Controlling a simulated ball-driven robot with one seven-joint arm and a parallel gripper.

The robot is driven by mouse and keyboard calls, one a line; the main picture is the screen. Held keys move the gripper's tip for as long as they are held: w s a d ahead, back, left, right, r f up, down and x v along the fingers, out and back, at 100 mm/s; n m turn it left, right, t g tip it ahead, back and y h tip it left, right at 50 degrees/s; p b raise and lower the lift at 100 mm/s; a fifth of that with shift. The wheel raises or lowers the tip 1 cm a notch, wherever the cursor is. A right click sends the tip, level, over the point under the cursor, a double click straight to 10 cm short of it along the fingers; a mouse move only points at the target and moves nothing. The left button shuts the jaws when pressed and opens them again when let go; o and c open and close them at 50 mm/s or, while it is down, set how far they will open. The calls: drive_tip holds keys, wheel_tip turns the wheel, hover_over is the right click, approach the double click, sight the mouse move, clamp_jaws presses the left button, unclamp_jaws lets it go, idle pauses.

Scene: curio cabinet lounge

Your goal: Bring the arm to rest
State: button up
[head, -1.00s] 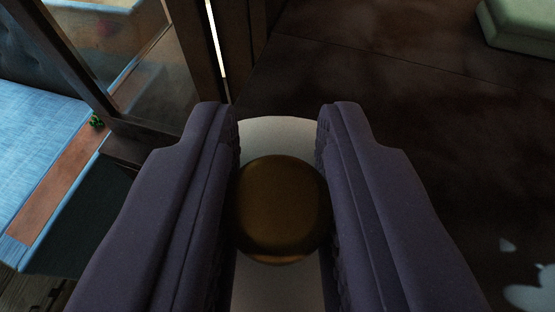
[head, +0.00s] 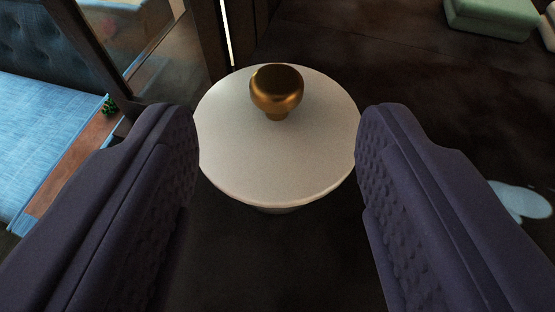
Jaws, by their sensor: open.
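My gripper (head: 277,135) is open and empty, its two dark purple padded fingers wide apart at the left and right of the head view. Beyond the fingertips, a brass-coloured rounded object (head: 277,88) with a narrow foot stands upright on a round white table (head: 270,165). It is near the table's far edge, and neither finger touches it. The table's left and right edges lie close to the fingertips in the picture.
A glass-panelled dark-framed cabinet (head: 140,55) stands at the upper left, beside a blue cushioned seat (head: 45,135). A green padded block (head: 492,18) is at the upper right.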

drive_tip(key=shift+s, duration=0.15)
drive_tip(key=w+r+b, duration=0.1)
drive_tip(key=w+r, duration=0.2)
drive_tip(key=r, duration=1.1)
drive_tip(key=s+r, duration=0.4)
drive_tip(key=r, duration=0.5)
drive_tip(key=s+r+t+b, duration=0.1)
drive_tip(key=s+r, duration=0.4)
drive_tip(key=r, duration=0.4)
drive_tip(key=s+r, duration=0.4)
drive_tip(key=r, duration=0.5)
drive_tip(key=shift+s+r+t+b, duration=0.3)
drive_tip(key=shift+r+t+b, duration=0.1)
drive_tip(key=shift+f, duration=0.1)
